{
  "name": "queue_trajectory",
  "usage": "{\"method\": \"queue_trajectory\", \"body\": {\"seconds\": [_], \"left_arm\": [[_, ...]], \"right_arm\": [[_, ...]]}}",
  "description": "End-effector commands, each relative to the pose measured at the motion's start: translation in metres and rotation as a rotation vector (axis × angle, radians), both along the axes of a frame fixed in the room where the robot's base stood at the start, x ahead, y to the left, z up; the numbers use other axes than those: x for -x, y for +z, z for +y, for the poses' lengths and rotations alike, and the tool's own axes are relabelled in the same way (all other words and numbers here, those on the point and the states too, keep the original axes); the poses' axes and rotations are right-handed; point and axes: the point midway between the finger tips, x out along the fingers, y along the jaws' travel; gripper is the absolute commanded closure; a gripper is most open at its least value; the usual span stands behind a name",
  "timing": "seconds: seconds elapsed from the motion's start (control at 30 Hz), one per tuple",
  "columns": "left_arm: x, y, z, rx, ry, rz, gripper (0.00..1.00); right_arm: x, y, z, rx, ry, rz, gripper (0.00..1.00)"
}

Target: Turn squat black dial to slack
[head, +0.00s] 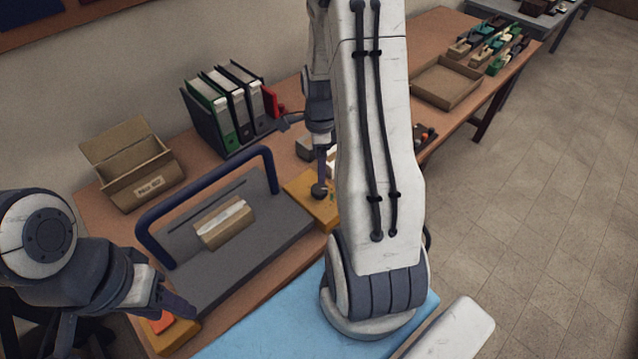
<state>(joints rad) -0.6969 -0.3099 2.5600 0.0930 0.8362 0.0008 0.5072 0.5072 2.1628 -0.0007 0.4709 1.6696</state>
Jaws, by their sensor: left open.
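A small dark round knob (320,191), which looks like the squat black dial, sits on a yellow box (325,214) at the middle of the bench. Any markings on it are too small to read. My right gripper (306,145) is above the knob, partly hidden behind my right arm. A slim dark part reaches down to the knob; I cannot tell whether it touches, nor how the jaws stand. My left gripper (168,292) is open and empty at the lower left, above an orange box with a red top (162,322), away from the knob.
A grey slab with a blue bar handle (205,190) carries a tan block (224,222). A cardboard box (145,182) and several binders (226,105) stand against the wall. A tan tray (445,85) lies at the far right. A blue mat (270,325) is in front.

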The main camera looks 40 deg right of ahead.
Motion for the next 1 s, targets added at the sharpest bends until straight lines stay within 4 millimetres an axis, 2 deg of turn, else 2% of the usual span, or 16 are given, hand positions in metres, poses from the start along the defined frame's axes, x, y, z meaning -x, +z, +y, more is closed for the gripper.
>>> {"method": "queue_trajectory", "body": {"seconds": [0.3,0.5,0.7,0.93,1.0], "left_arm": [[0.000,0.010,0.000,0.000,0.000,0.000,0.50],[0.000,0.013,0.000,0.000,0.001,0.000,0.50],[0.000,0.014,0.000,0.000,0.001,0.000,0.50],[0.000,0.014,0.000,0.000,0.001,0.000,0.50],[0.000,0.014,0.000,0.000,0.001,0.000,0.50]], "right_arm": [[0.001,-0.058,0.002,-0.004,0.006,0.006,0.11],[0.000,-0.084,0.002,-0.002,0.007,0.002,0.11],[0.000,-0.093,0.002,-0.001,0.007,0.001,0.11],[0.000,-0.094,0.002,0.000,0.007,0.000,0.11],[0.000,-0.094,0.002,0.000,0.007,0.000,0.38]]}}
